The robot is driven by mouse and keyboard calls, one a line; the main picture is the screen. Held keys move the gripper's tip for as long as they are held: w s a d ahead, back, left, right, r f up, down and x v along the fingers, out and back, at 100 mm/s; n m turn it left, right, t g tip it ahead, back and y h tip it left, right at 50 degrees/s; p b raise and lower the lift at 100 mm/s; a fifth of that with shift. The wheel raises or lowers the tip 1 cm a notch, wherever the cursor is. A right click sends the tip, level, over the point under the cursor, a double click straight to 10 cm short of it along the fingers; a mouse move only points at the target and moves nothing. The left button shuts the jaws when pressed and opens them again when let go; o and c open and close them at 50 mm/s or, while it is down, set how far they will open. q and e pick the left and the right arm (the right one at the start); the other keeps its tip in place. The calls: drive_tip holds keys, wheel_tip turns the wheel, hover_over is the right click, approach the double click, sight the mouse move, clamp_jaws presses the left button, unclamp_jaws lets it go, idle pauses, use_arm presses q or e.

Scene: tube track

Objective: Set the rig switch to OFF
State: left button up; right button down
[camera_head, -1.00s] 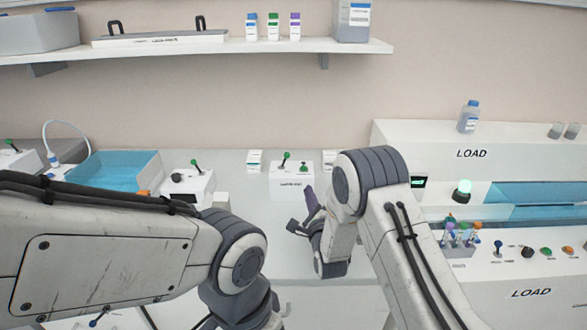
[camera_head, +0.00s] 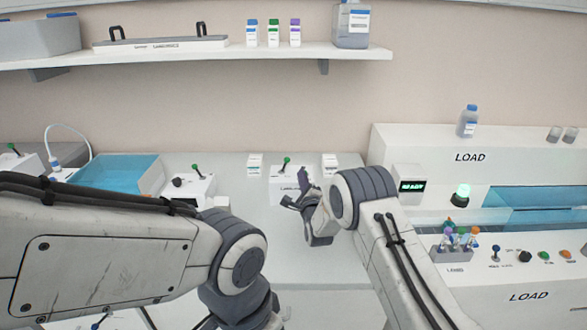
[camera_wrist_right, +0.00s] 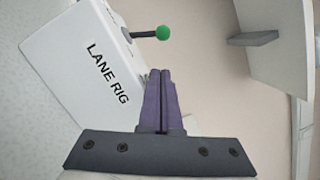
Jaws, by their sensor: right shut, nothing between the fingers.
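The rig is a white box (camera_head: 282,190) at the back of the bench, and in the right wrist view it reads LANE RIG (camera_wrist_right: 85,80). A lever switch with a green knob (camera_head: 287,160) stands on its top. It also shows in the right wrist view (camera_wrist_right: 163,32), standing out from the box. My right gripper (camera_head: 297,198) is in front of the box and covers part of its label. In the right wrist view its purple fingers (camera_wrist_right: 160,75) are together and empty, apart from the knob. My left arm shows, but its gripper is not visible.
Small white boxes (camera_head: 255,164) (camera_head: 330,164) flank the rig. Another white box with a green lever (camera_head: 196,180) and a blue tray (camera_head: 120,173) stand to the left. A LOAD station with a glowing green lamp (camera_head: 462,190) is right. A shelf (camera_head: 220,52) hangs above.

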sight(293, 178)
drive_tip(key=shift+w+a+r+p, duration=0.2)
drive_tip(key=shift+w+a+r, duration=0.3)
drive_tip(key=shift+a, duration=0.2)
drive_tip(key=shift+w+a+r+p, duration=0.15)
drive_tip(key=shift+w+a+r, duration=0.2)
drive_tip(key=shift+w+a, duration=0.25)
use_arm(q)
drive_tip(key=shift+r, duration=0.5)
use_arm(e)
drive_tip(key=shift+s+a, duration=0.1)
